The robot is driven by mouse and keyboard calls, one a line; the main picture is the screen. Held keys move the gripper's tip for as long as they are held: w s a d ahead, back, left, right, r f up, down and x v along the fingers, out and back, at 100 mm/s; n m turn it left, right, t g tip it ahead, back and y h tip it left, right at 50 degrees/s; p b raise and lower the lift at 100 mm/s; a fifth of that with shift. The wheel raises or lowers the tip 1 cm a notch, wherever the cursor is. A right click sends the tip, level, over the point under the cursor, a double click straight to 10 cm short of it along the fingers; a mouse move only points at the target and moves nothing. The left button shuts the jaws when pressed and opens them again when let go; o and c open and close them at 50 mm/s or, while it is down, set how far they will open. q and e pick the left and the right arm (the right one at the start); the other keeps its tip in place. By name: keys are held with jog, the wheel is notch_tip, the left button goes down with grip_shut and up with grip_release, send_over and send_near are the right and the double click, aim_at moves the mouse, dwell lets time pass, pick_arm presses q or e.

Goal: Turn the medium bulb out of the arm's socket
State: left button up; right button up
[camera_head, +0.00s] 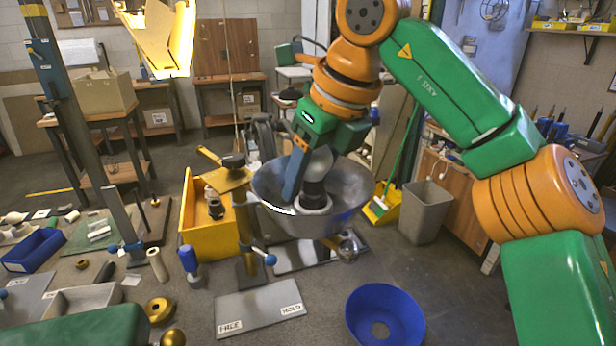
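A pale bulb (319,162) stands upright in a dark socket (314,190) inside a wide grey metal shade (352,205) that opens upward. My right gripper (297,180) reaches down into the shade from above. One blue finger lies along the left side of the bulb, close to it. The other finger is hidden behind the bulb, so I cannot tell whether the gripper is closed on the glass. My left gripper is out of view; a green part of my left arm shows at the bottom left.
A brass post with clamp (243,215) and a yellow bin (208,225) stand left of the shade. A blue shade (396,308) lies in front right, beside a grey plate (258,314) marked FREE and HOLD. A grey waste bin (425,212) stands right.

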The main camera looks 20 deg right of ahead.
jog(key=c, duration=0.4)
jog(key=shift+a+r+n+g+y+p, duration=0.1)
jog(key=shift+n+g+y+p, duration=0.35)
jog(key=shift+n+p, duration=1)
jog(key=shift+s+n+g+y+p, duration=0.2)
jog(key=shift+n+g+y+p, duration=0.25)
jog(key=shift+n+p, duration=1.15)
jog(key=shift+a+n, duration=0.1)
jog(key=shift+n, duration=0.25)
